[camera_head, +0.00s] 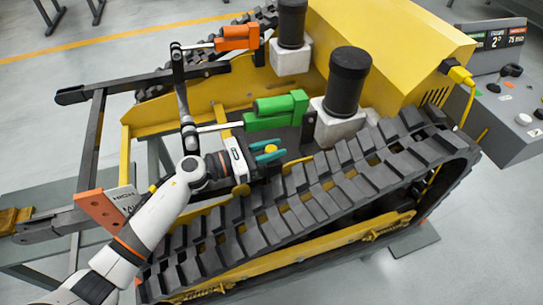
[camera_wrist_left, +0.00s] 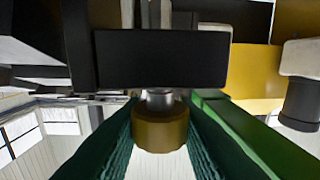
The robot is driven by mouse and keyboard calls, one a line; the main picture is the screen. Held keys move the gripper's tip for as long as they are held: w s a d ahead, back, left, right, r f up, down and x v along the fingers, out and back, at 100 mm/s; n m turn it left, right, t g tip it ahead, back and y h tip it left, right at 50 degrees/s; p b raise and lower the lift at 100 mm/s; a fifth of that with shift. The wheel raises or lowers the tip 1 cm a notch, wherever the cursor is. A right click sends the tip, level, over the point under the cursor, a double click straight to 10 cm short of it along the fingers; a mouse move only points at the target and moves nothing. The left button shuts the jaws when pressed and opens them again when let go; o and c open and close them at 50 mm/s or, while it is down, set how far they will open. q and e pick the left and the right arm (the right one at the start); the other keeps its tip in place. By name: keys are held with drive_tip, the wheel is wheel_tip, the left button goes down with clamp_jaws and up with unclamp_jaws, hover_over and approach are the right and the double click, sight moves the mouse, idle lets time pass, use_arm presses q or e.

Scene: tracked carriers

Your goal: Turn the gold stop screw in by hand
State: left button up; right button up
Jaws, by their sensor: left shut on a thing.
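The gold stop screw (camera_head: 271,149) sits between the teal fingers of my left gripper (camera_head: 269,154), just above the near track and beside the green cylinder. In the left wrist view the round gold head (camera_wrist_left: 160,131) of the screw is between the two fingers, with a short silver shank above it that meets a dark block (camera_wrist_left: 160,58). My left gripper is shut on the gold screw. My right gripper is not in view.
The green cylinder (camera_head: 272,112) lies right behind my left gripper. The black rubber track (camera_head: 290,210) runs close in front of it. A black-capped post (camera_head: 347,82) and an orange cylinder (camera_head: 237,37) stand farther back. A grey control panel (camera_head: 515,110) is at the right.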

use_arm(q)
drive_tip(key=shift+g, duration=0.3)
drive_tip(key=o, duration=1)
